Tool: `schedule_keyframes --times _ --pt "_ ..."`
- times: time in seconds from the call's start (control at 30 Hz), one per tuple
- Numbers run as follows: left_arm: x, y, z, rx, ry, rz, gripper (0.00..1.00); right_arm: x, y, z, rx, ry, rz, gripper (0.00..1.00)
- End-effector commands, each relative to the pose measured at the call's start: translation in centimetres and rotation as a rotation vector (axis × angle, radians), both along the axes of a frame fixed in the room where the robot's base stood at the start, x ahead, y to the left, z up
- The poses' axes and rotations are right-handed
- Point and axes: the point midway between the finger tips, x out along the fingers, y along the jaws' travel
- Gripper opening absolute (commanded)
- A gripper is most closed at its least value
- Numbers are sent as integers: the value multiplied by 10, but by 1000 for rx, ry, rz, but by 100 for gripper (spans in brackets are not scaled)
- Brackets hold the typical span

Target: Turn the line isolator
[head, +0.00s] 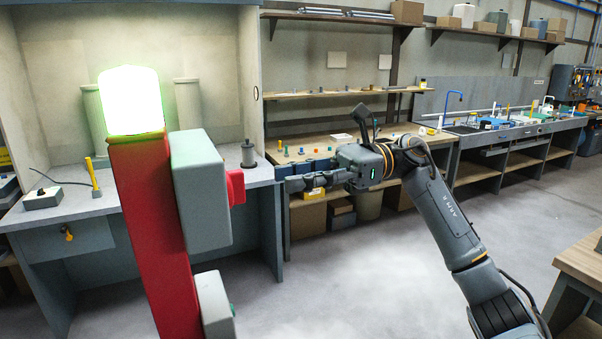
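The line isolator is a grey box (200,190) on the right side of a red post (155,235), with a red knob (236,187) on its right face. A lamp (132,100) glows bright green on top of the post. My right gripper (290,184) points left towards the red knob at about its height in the picture, with a gap between them. Its fingers appear edge-on, so their opening is unclear, and nothing shows held. My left gripper is not in view.
A smaller grey box (214,305) sits lower on the post. Behind it is a workbench (85,203) with a dark cylinder (248,155). Shelves and benches line the back wall. A wooden table (583,262) stands at right. The floor (390,270) between is clear.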

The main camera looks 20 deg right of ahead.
Motion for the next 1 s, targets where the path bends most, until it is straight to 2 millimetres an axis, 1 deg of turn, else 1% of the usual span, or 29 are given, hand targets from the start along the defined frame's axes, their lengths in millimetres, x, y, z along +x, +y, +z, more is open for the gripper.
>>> schedule_keyframes --times 0.33,0.4,0.5,0.7,0.73,0.77,0.8,0.87,0.9,1.0 --pt "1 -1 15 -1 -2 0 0 -2 46 2 4 4 3 30" --pt "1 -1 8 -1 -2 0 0 -2 54 -2 4 3 2 30" --pt "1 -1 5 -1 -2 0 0 -2 64 -2 4 3 2 30" --pt "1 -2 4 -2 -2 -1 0 -2 73 -1 5 5 1 30" --pt "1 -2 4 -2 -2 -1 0 -2 73 0 5 5 0 28" --pt "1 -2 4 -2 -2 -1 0 -2 73 0 5 5 0 22" --pt "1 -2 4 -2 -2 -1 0 -2 73 0 5 5 0 14" --pt "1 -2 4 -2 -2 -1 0 -2 73 0 5 5 0 2" --pt "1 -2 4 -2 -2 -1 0 -2 73 0 5 5 0 0" --pt "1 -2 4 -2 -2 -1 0 -2 73 0 6 5 0 0"
